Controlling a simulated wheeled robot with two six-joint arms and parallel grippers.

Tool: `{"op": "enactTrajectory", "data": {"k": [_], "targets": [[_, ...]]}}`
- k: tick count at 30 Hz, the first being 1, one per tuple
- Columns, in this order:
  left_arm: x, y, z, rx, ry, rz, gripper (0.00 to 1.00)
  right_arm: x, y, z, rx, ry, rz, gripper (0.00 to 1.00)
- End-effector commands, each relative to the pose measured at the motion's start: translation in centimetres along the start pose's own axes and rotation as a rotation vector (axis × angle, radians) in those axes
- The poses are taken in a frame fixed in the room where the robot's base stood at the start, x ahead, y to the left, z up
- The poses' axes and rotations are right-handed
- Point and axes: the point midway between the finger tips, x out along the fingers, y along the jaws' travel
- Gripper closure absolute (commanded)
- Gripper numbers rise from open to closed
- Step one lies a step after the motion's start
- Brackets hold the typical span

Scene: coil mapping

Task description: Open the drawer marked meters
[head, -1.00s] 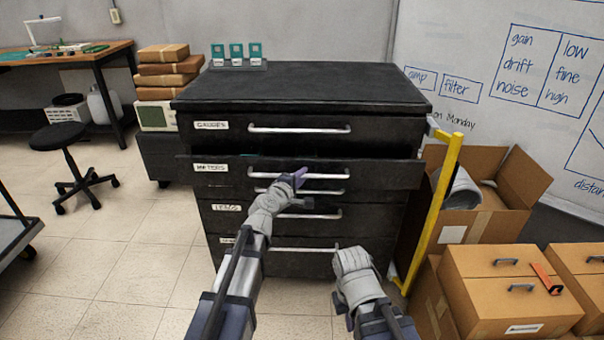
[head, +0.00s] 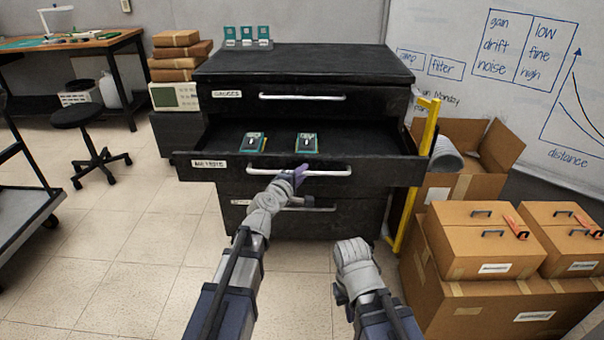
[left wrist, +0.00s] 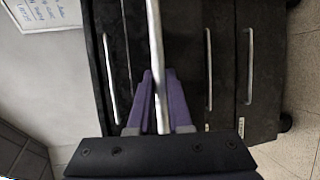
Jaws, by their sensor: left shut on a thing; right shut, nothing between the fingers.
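The meters drawer (head: 390,171) is the second drawer of the black cabinet (head: 290,58). It stands pulled out well past the cabinet front, with two teal meters (head: 253,142) (head: 306,143) lying in it. My left gripper (head: 298,175) is shut on the meters drawer's silver handle (head: 335,171). In the left wrist view the purple fingers sit on either side of the handle bar (left wrist: 155,60). My right gripper (head: 352,252) is shut and empty, low in front of the cabinet; its fingertips are hard to make out.
The gauges drawer (head: 375,100) above is shut. A yellow post (head: 409,180) and an open box (head: 480,150) stand right of the cabinet. Closed cardboard boxes (head: 500,300) fill the lower right. A cart (head: 25,215) and a stool (head: 80,116) are at left. The floor before the cabinet is clear.

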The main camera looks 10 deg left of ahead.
Motion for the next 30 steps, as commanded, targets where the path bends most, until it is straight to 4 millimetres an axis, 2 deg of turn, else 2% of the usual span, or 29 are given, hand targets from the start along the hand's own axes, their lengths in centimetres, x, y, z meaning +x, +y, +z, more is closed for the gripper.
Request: {"op": "enactTrajectory", "data": {"k": [10, 11, 14, 23, 30], "targets": [[0.0, 0.1, 0.0, -0.002, 0.000, 0.001, 1.00, 0.0, 0.0, 0.0, 0.000, 0.000, 0.000, 1.00], [0.0, 0.1, 0.0, -0.002, 0.000, 0.001, 0.79, 0.0, 0.0, 0.0, 0.000, 0.000, 0.000, 1.00], [0.0, 0.1, 0.0, -0.001, 0.001, 0.001, 0.70, 0.0, 0.0, 0.0, 0.000, 0.000, 0.000, 1.00], [-0.2, 0.1, 0.0, -0.001, 0.001, 0.001, 0.70, -0.1, 0.0, 0.0, 0.000, 0.000, 0.000, 1.00], [-2.6, 0.1, 0.0, -0.001, 0.002, 0.001, 0.70, -0.6, 0.1, 0.0, 0.000, 0.000, 0.000, 1.00]]}}
